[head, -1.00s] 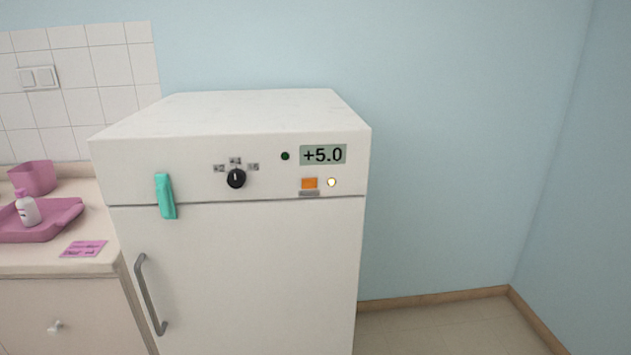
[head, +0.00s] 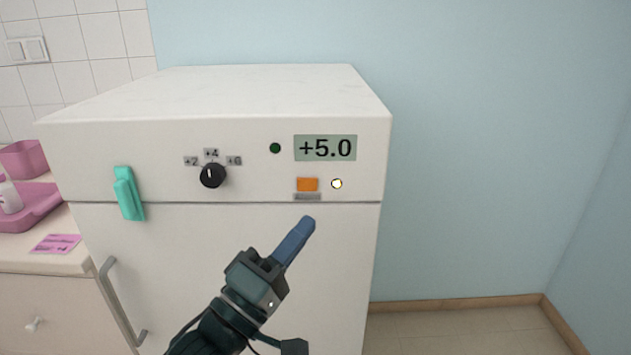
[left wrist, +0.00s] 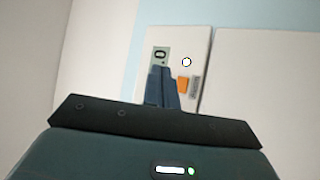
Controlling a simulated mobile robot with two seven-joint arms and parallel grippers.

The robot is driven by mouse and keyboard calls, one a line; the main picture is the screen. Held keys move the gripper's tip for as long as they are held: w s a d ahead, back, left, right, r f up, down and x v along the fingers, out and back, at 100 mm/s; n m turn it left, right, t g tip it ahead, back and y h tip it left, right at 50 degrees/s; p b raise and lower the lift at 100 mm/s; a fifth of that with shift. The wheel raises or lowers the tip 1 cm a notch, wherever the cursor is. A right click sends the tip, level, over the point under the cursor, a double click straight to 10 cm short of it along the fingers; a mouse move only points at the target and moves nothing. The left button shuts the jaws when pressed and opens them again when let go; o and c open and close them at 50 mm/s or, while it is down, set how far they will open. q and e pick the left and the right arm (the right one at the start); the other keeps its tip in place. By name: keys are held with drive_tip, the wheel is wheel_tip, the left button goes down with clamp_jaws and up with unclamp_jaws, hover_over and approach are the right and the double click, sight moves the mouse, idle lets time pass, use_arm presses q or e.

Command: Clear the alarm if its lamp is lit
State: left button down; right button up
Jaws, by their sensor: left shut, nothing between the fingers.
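The white fridge (head: 225,255) has a control panel along its top front. An orange button (head: 307,184) sits below the display (head: 325,148), which reads +5.0. The small lamp (head: 337,184) just right of the button glows bright and looks lit. My left gripper (head: 307,224) is shut and empty, its fingertips a little below the button in the head view. In the left wrist view, the orange button (left wrist: 183,86) and bright lamp (left wrist: 186,62) show beside and beyond the shut fingers (left wrist: 162,88). My right gripper is out of view.
A black dial (head: 212,175), a dark green indicator (head: 275,148) and a teal latch (head: 128,193) are on the fridge's front. A grey door handle (head: 121,300) is below. A counter with pink trays (head: 38,206) stands left. Right of the fridge is free floor.

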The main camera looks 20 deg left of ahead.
sight(307, 185)
use_arm(q)
drive_tip(key=shift+w+a+b, duration=0.1)
drive_tip(key=shift+w+a, duration=0.3)
drive_tip(key=shift+w, duration=1)
drive_tip(key=shift+w+a+b, duration=0.1)
drive_tip(key=shift+w+a, duration=0.35)
drive_tip(key=shift+w, duration=0.9)
drive_tip(key=shift+w+a+b, duration=0.1)
drive_tip(key=shift+w+a, duration=0.3)
drive_tip(key=shift+w, duration=1)
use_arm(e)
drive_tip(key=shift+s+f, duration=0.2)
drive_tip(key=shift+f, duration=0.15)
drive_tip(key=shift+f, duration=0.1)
use_arm(q)
drive_tip(key=shift+w+a, duration=0.15)
drive_tip(key=shift+w, duration=0.25)
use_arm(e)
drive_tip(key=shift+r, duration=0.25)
